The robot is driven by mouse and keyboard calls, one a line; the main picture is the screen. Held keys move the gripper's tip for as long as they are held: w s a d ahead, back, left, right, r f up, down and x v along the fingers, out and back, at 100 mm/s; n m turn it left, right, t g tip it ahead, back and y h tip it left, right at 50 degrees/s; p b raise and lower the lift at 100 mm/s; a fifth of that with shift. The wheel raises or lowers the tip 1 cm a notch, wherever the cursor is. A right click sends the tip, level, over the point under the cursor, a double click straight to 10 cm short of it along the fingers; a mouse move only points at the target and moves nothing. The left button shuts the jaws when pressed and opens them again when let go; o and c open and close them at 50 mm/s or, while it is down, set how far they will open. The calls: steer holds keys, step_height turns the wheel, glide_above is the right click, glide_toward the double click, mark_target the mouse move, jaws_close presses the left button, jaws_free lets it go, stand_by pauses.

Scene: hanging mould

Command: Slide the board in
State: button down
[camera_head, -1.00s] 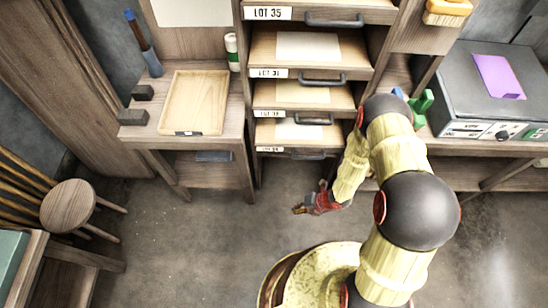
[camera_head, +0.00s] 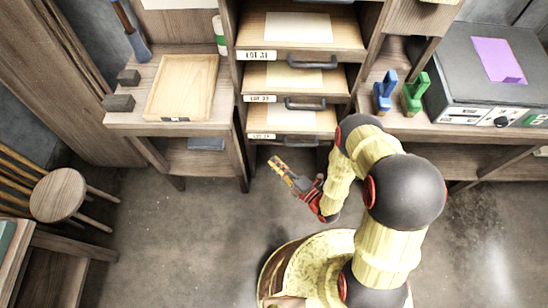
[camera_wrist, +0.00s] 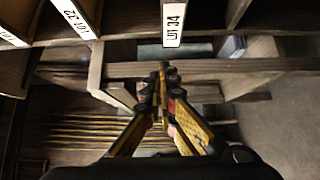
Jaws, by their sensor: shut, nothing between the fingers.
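A wooden rack holds several boards with dark handles and white lot labels. The upper board (camera_head: 262,38) is marked LOT 31, and the middle board (camera_head: 260,78) and lower board (camera_head: 262,120) sit below it. Pale sheets lie on them. I cannot tell which board stands out furthest. My gripper (camera_head: 276,163) is shut and empty, below and in front of the lower board, apart from it, pointing up and left. In the wrist view my gripper (camera_wrist: 162,70) has its yellow fingers together below a label (camera_wrist: 172,22) that seems to read LOT 34. The lower handle is partly hard to make out.
A side table left of the rack carries a shallow wooden tray (camera_head: 181,84) and dark blocks (camera_head: 119,103). A round stool (camera_head: 58,194) stands at left. On the right bench are blue (camera_head: 384,92) and green (camera_head: 414,94) tools and a grey machine (camera_head: 462,72). The floor before the rack is clear.

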mark_target(262, 133)
steer(key=w+d+b+x, duration=0.1)
steer(key=b+x, duration=0.3)
steer(key=x, duration=0.7)
steer(key=shift+w+d, duration=0.45)
steer(key=shift+w, duration=2.15)
